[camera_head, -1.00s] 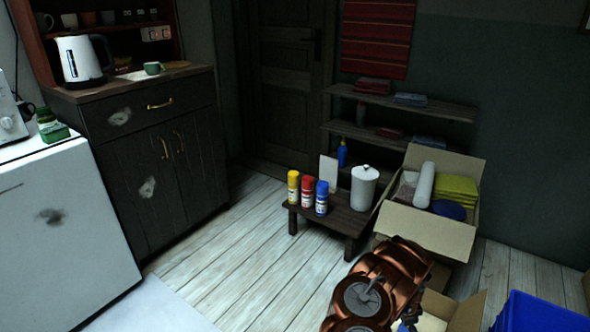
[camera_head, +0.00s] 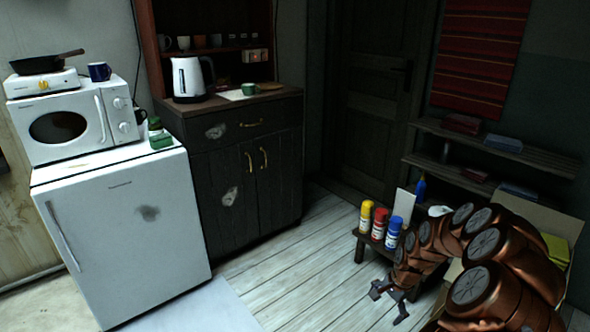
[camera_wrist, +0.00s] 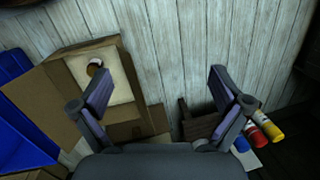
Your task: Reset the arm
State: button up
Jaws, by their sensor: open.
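My copper-coloured arm curves in from the lower right of the head view. My gripper (camera_head: 390,300) hangs at its end, low over the wooden floor and in front of the small bench (camera_head: 361,252). In the wrist view my gripper (camera_wrist: 162,84) has its two fingers spread wide, with nothing between them but floor and a bit of dark wood. My arm hides part of the bench and of the shelf area behind it.
Yellow (camera_head: 366,216), red (camera_head: 380,224) and blue (camera_head: 394,233) cans stand on the bench close behind my arm. An open cardboard box (camera_wrist: 120,125) and a blue bin (camera_wrist: 22,125) lie left in the wrist view. The floor (camera_head: 290,265) before the cabinet is clear.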

jog(key=s+a+r+n+g+p, duration=0.1)
jog(key=s+a+r+n+p, duration=0.45)
jog(key=r, duration=0.75)
jog(key=s+a+r+n+p, duration=0.15)
jog(key=s+a+r, duration=0.35)
jog(key=s+r, duration=0.5)
jog(key=s+d+r+n+h+p, duration=0.1)
jog(key=s+r+n+p, duration=0.1)
jog(key=s+r, duration=0.6)
jog(key=s+d+r+n+g+h+p, duration=0.1)
jog(key=s+r+p, duration=0.3)
jog(key=s+r, duration=0.4)
jog(key=s+n, duration=0.1)
jog(key=s, duration=0.6)
jog(key=shift+s+r+n+g, duration=0.25)
jog(key=shift+s+n+g, duration=0.05)
jog(key=shift+n, duration=0.1)
jog(key=shift+c, duration=0.4)
